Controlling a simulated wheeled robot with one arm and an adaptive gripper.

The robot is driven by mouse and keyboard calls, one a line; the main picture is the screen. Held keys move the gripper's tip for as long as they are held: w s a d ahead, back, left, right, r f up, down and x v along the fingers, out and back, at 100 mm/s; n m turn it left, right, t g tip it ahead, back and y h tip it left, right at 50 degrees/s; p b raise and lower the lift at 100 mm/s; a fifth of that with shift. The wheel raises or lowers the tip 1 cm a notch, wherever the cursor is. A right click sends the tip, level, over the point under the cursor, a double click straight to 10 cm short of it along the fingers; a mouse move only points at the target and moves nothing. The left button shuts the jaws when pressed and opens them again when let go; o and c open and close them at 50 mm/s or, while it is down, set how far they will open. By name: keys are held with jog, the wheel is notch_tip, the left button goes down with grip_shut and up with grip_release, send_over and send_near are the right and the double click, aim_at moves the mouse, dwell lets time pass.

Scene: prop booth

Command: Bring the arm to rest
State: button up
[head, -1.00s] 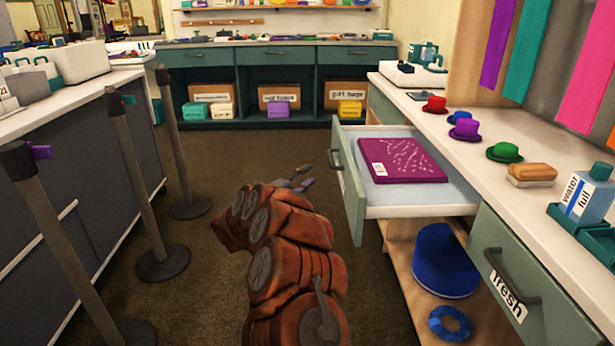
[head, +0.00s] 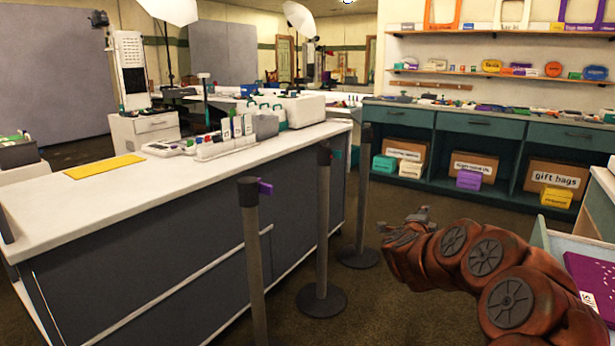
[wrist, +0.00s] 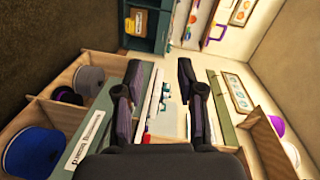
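My reddish-brown arm reaches in from the lower right of the head view and points left, above the brown floor. My gripper (head: 420,215) is small at its far end, in front of the teal cabinets and apart from them. In the wrist view my gripper (wrist: 160,105) shows two dark fingers spread apart with nothing held between them. That view is tilted.
Stanchion posts, one with a purple tab (head: 265,187), stand before a long white-topped counter (head: 130,200). Teal cabinets (head: 480,127) line the back. An open drawer with a purple folder (head: 590,275) is at the right edge.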

jog(key=s+a+r+n+t+y+p, duration=0.1)
jog(key=s+a+r+n+y+p, duration=0.15)
jog(key=a+r+n+y, duration=0.4)
jog(key=s+a+r+n+y+p, duration=0.1)
jog(key=a+r+n+y+p, duration=0.2)
jog(key=a, duration=0.7)
jog(key=s+a+r+n+g+y+p, duration=0.2)
jog(key=s+a+n+p, duration=0.1)
jog(key=s+a, duration=0.25)
jog(key=s+a+r+n+g+y+p, duration=0.2)
jog(key=s+a+r+n+p, duration=0.15)
jog(key=s, duration=0.35)
jog(key=s+d+n+g+h+p, duration=0.1)
jog(key=s+d+n+g+p, duration=0.1)
jog(key=s, duration=1.2)
jog(key=s+d+n+g+h+p, duration=0.2)
jog(key=s+d+g+p, duration=0.3)
jog(key=s, duration=1)
jog(key=s+d+r+n+g+h+p, duration=0.1)
jog(key=s+g+p, duration=0.4)
jog(key=s, duration=0.9)
jog(key=shift+s+d+n+g, duration=0.15)
jog(key=shift+d+n+g, duration=0.4)
jog(key=shift+d, duration=0.7)
